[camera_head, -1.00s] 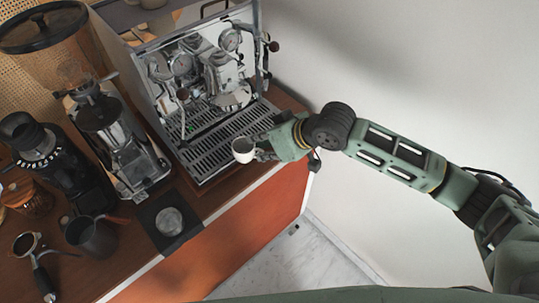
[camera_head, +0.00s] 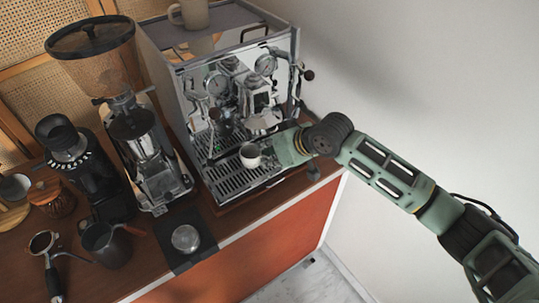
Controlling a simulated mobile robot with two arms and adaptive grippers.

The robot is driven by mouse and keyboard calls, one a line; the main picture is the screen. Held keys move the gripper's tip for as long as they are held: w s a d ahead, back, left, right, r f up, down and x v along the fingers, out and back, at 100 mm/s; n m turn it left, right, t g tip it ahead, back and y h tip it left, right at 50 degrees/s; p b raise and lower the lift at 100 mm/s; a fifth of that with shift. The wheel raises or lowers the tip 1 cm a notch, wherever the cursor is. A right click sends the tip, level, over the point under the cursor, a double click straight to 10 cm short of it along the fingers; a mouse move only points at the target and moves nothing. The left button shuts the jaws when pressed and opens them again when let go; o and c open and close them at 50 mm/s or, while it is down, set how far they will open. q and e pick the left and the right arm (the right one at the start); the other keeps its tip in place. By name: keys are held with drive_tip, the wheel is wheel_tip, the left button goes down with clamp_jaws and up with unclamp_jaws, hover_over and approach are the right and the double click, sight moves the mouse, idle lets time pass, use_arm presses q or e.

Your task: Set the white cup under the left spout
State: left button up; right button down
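The small white cup (camera_head: 250,156) is upright over the slatted drip tray (camera_head: 232,186) of the espresso machine (camera_head: 166,98). My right gripper (camera_head: 268,156) comes in from the right and is shut on the cup's right side; the fingertips are partly hidden. I cannot tell if the cup's base touches the tray. The machine's chrome brewing parts (camera_head: 259,103) are above and behind the cup. The left spout is too small to make out clearly. My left gripper is not in view.
Left of the machine stand a grinder (camera_head: 150,165) with a large hopper and a smaller black grinder (camera_head: 92,175). A dark pitcher (camera_head: 106,246), a portafilter (camera_head: 48,262) and a round metal tamper (camera_head: 186,239) on a black mat are at the front. A mug (camera_head: 190,14) sits on the machine.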

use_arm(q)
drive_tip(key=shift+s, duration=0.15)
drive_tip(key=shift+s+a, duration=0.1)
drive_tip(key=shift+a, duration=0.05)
use_arm(e)
drive_tip(key=shift+f, duration=0.2)
idle(0.3)
drive_tip(key=c, duration=1.9)
unclamp_jaws()
drive_tip(key=shift+o, duration=0.2)
drive_tip(key=v, duration=1.2)
drive_tip(key=shift+s+d+f, duration=0.1)
drive_tip(key=shift+s, duration=0.05)
